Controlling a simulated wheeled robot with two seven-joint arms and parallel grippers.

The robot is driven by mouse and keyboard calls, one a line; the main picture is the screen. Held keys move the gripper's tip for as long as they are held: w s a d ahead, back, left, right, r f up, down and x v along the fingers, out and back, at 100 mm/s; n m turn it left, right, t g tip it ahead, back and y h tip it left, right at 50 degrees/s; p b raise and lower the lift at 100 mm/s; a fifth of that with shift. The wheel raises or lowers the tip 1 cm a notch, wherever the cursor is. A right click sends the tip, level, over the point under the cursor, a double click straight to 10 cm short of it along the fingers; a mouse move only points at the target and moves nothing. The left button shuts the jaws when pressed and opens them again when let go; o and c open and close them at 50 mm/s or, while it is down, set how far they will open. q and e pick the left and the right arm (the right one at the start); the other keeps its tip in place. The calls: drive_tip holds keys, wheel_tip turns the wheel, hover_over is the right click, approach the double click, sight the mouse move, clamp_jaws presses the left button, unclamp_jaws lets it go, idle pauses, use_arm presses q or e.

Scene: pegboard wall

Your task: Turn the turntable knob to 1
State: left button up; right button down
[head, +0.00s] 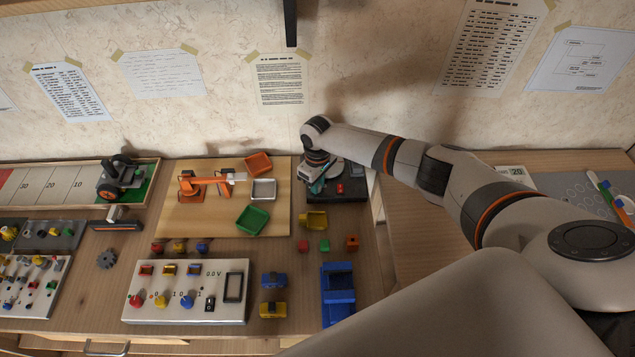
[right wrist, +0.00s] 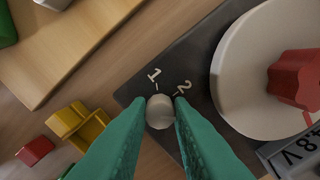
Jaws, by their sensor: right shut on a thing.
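The turntable's dark base (head: 352,193) is at the right end of the board in the head view, partly hidden by my right gripper (head: 318,184). In the right wrist view, a small pale round knob (right wrist: 160,111) sits on the dark base beside the white disc (right wrist: 238,75). The marks 1 and 2 are printed just beyond the knob, 1 to the left and 2 to the right. The teal fingers of my right gripper (right wrist: 161,114) are shut on the knob, one on each side. I cannot tell which mark the knob points to. My left gripper is not in view.
A red piece (right wrist: 297,80) stands on the disc. A wooden board (head: 220,222) with red, white and green trays lies left of the turntable. A yellow bin (head: 314,220) and several small coloured blocks are in front. A white control panel (head: 187,291) stands nearer.

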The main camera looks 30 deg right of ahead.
drive_tip(key=n, duration=0.5)
drive_tip(key=shift+n+b, duration=0.3)
drive_tip(key=n, duration=0.5)
drive_tip(key=shift+b, duration=0.35)
drive_tip(key=n+b, duration=0.1)
drive_tip(key=n, duration=0.5)
drive_tip(key=n+b, duration=0.1)
drive_tip(key=n, duration=0.3)
drive_tip(key=shift+n, duration=0.3)
drive_tip(key=c, duration=1.3)
unclamp_jaws()
